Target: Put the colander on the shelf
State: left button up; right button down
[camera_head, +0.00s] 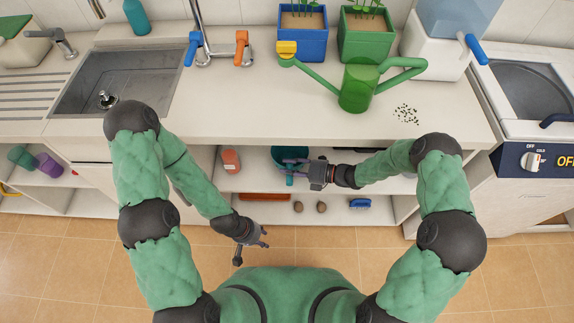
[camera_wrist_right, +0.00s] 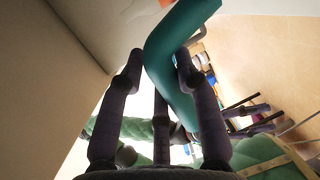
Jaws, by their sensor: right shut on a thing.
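The teal colander (camera_head: 286,153) is at the upper level of the open shelf (camera_head: 255,184) under the counter, partly hidden by the counter edge and my right gripper. My right gripper (camera_head: 292,169) reaches in from the right and is shut on its near side. In the right wrist view, a teal curved part of the colander (camera_wrist_right: 172,62) passes between the dark fingers. I cannot tell whether the colander rests on the board. My left gripper (camera_head: 254,251) is open and empty, low in front of the shelf above the floor.
An orange bottle (camera_head: 231,161) stands left of the colander. Below are a red-brown item (camera_head: 265,197), two small brown objects (camera_head: 309,207) and a blue brush-like item (camera_head: 360,203). The counter above holds a green watering can (camera_head: 358,88), planters and a sink (camera_head: 118,82).

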jog(key=shift+f, duration=0.1)
jog(key=shift+d, duration=0.1)
jog(key=c, duration=0.9)
grip_release()
